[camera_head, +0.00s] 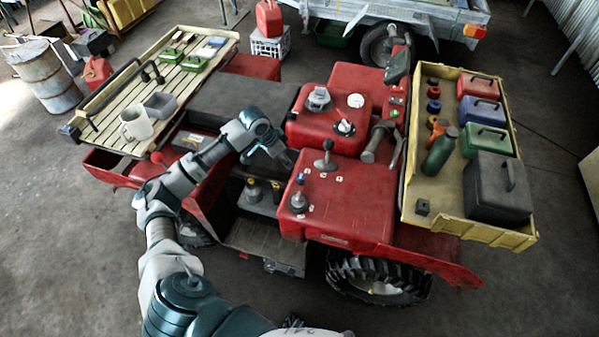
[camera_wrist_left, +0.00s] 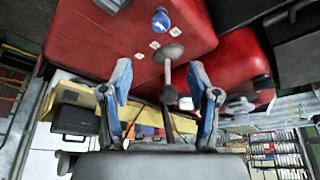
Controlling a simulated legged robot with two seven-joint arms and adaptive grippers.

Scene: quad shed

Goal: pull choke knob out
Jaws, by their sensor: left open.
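My left gripper (camera_head: 283,157) is beside the left edge of the red control panel (camera_head: 352,200). In the left wrist view it is open (camera_wrist_left: 163,78), its two blue-grey fingers apart. A metal lever (camera_wrist_left: 168,74) with a dark round end shows between the fingers in that picture. I cannot tell its distance from them, and no contact is clear. A small blue knob (camera_head: 300,178) stands on the panel beside white labels. It also shows beyond the fingertips in the left wrist view (camera_wrist_left: 161,20). The labels are too small to read, so I cannot confirm which is the choke knob.
A black-knobbed lever (camera_head: 327,146) and another knob (camera_head: 298,201) rise from the panel. Two dark-topped controls (camera_head: 264,190) stand below the gripper. A red tank (camera_head: 330,118) is behind. A yellow tray (camera_head: 433,214) with boxes and a bottle lies to the right.

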